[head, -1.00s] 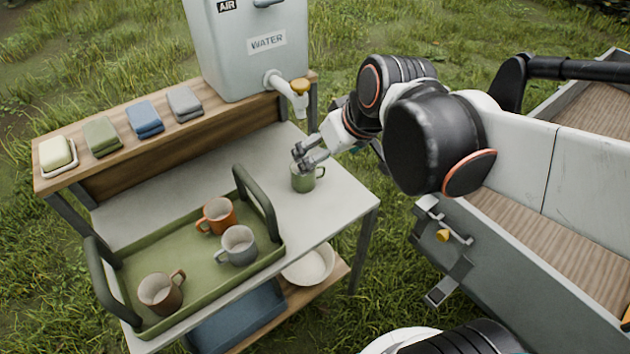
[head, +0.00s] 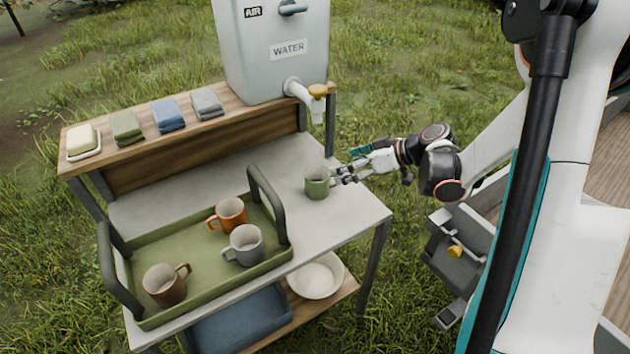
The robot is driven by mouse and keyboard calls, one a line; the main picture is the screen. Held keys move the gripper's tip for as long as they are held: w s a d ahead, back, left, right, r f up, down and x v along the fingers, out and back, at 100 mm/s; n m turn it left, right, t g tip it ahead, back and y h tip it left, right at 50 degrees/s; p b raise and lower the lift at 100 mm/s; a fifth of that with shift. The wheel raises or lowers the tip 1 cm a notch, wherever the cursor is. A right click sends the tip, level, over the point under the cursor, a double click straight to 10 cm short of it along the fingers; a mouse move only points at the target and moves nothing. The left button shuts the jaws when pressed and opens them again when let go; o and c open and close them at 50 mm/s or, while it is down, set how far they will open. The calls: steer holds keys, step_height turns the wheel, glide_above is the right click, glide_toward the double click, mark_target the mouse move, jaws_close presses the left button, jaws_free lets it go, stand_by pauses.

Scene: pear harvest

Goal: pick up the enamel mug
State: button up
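A green mug (head: 316,184) stands upright on the grey table top, below and near the water tap. My gripper (head: 340,176) is at the mug's right side, by its handle, reaching in low from the right. The fingers cover most of the handle. I cannot tell whether they touch it or how far apart they are. Three other mugs stand in the green tray: an orange one (head: 231,214), a grey one (head: 245,246) and a brown one (head: 164,287). Which mug is enamel is not clear from looks alone.
The green tray (head: 205,285) has tall handles at both ends. A water tank (head: 270,70) with a tap (head: 311,95) stands behind. Folded cloths (head: 168,115) and soap (head: 83,139) line the shelf. A white bowl (head: 316,277) and blue bin (head: 235,322) sit below.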

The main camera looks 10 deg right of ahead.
mark_target(319, 177)
steer(key=d+f+n+t+y+b, duration=0.1)
steer(key=d+f+n+y, duration=0.1)
steer(key=d+f, duration=0.3)
steer(key=shift+t, duration=0.3)
steer(key=x, duration=0.3)
steer(key=b+x, duration=0.1)
steer(key=x, duration=0.2)
steer(key=b+x, duration=0.1)
steer(key=x, duration=0.2)
steer(key=shift+s+f, duration=0.3)
steer(key=shift+s, duration=0.1)
steer(key=shift+b+x, duration=1.4)
steer(key=shift+x, duration=1.75)
steer(key=shift+s+a+r, duration=0.1)
steer(key=shift+a+r, duration=0.05)
steer(key=c, duration=1.4)
steer(key=shift+r, duration=0.2)
steer(key=shift+c, duration=0.2)
step_height(319, 177, up, 9)
steer(key=p, duration=0.4)
steer(key=shift+r, duration=0.2)
